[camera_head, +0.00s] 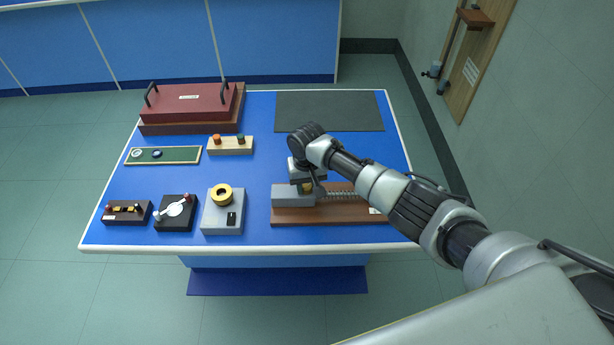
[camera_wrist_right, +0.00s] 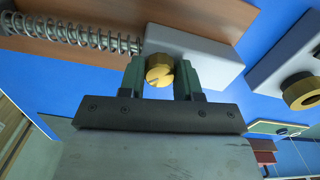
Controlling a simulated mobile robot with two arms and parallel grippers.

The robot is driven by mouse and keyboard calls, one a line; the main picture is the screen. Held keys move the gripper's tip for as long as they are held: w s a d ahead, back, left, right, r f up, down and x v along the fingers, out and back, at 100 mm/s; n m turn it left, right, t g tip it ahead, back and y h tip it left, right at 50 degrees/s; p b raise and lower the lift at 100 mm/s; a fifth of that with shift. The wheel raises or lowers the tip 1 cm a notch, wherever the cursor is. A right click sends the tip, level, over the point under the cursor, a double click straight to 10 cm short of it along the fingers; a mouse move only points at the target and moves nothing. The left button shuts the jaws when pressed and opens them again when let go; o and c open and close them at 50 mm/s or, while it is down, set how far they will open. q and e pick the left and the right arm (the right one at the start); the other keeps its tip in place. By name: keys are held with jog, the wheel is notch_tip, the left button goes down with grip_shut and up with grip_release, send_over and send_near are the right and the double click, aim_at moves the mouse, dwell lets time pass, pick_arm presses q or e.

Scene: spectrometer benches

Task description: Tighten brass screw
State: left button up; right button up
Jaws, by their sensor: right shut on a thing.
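The brass screw (camera_wrist_right: 159,70) has a slotted head and sits at the grey block (camera_wrist_right: 205,50) of a spring device. In the right wrist view it lies between the two green fingers of my right gripper (camera_wrist_right: 160,80), which is shut on it. In the head view the screw shows as a small brass patch (camera_head: 307,187) under my right gripper (camera_head: 306,183), and the grey block (camera_head: 292,196) stands on a brown wooden base (camera_head: 340,214). A coil spring (camera_head: 342,194) runs right from the block. My left gripper is not in view.
Left of the spring device stands a grey box with a brass ring (camera_head: 221,193). Further left are a black switch box (camera_head: 176,212) and a small dark box (camera_head: 127,213). A red-lidded case (camera_head: 190,105) and a dark mat (camera_head: 330,111) lie at the back of the blue table.

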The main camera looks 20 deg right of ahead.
aim_at(307, 186)
jog(key=m+p, duration=0.1)
jog(key=m, duration=0.1)
jog(key=m+p, duration=0.1)
jog(key=shift+a+r+m, duration=0.1)
jog(key=shift+r+m, duration=0.1)
jog(key=shift+m, duration=0.2)
jog(key=m+p, duration=0.2)
jog(key=m, duration=0.1)
jog(key=shift+m, duration=0.3)
jog(key=m+p, duration=0.1)
jog(key=m, duration=0.2)
jog(key=shift+f+m, duration=0.1)
jog(key=shift+m, duration=0.2)
jog(key=shift+w+m+p, duration=0.1)
jog(key=shift+m+p, duration=0.4)
jog(key=shift+m, duration=1)
jog(key=o, duration=0.9)
jog(key=shift+r+p, duration=0.3)
jog(key=shift+r, duration=0.2)
notch_tip(307, 186, up, 10)
jog(key=shift+f+p, duration=0.15)
jog(key=shift+p, duration=0.35)
